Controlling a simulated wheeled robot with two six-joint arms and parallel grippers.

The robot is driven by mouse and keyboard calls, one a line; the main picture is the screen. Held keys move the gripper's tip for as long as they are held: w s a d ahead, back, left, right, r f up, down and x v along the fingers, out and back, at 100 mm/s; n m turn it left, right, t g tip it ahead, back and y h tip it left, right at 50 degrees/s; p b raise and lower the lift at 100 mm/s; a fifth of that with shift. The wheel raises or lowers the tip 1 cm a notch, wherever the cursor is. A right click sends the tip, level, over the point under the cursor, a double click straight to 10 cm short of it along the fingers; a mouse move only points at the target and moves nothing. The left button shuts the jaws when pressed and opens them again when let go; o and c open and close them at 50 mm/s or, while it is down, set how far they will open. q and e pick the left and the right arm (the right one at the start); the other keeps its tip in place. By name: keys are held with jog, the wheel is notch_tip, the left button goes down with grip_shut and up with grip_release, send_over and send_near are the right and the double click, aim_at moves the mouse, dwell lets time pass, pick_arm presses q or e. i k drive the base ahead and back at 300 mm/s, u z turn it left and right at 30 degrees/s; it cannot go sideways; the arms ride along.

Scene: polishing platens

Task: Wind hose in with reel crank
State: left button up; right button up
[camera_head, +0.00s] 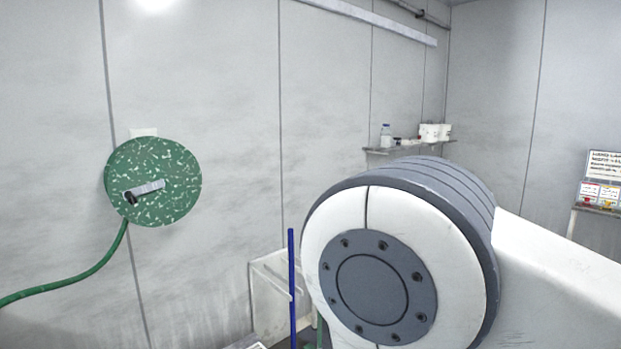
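A round green speckled hose reel (172,192) is mounted on the grey wall at the left of the head view. A short grey crank (150,187) with a dark handle (130,197) sits on its face, the handle end pointing left. A green hose (88,274) hangs from the bottom of the reel and curves down to the left edge of the picture. Neither gripper shows in this view. A large white and grey joint of my own arm fills the lower right and hides what is behind it.
A wall shelf (408,148) at the back holds a bottle (386,135) and white containers (435,131). A blue pole (291,288) stands upright near a pale basin-like fixture (270,285) at bottom centre. A small stand with signs (603,180) is at the far right.

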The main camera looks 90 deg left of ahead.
aim_at(131, 195)
jog(key=u, duration=1.35)
jog(key=i, duration=1.1)
jog(key=u, duration=2.35)
